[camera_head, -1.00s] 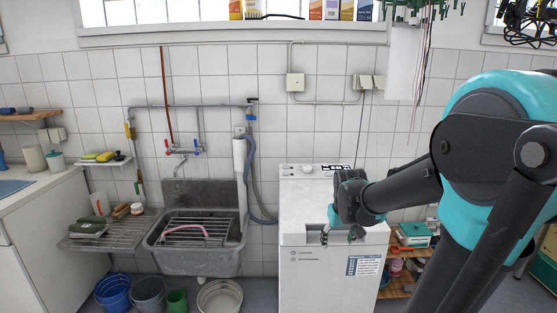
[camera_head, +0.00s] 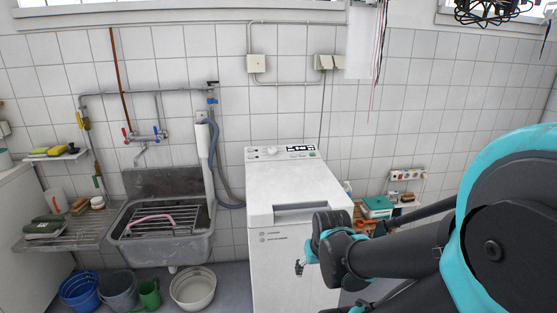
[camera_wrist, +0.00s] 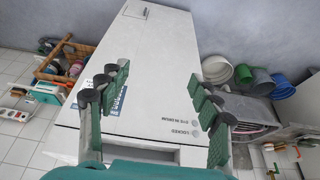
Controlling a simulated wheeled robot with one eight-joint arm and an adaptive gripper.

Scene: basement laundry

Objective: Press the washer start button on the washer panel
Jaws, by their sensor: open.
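The white top-loading washer (camera_head: 296,190) stands against the tiled wall, right of the sink. Its panel (camera_head: 283,152) runs along the back of the top, with a round knob (camera_head: 272,150) and a dark strip of small controls (camera_head: 301,148). I cannot tell which control is the start button. My gripper (camera_head: 300,267) is low in front of the washer's front face, well below and forward of the panel. In the wrist view, my gripper (camera_wrist: 158,88) has its green-padded fingers spread and empty, facing the washer's front (camera_wrist: 160,65). The panel is not visible there.
A grey sink (camera_head: 165,235) with a rack is left of the washer. Buckets and a basin (camera_head: 192,288) stand on the floor below. A grey hose (camera_head: 222,170) hangs between sink and washer. A shelf with a teal box (camera_head: 377,205) is at right.

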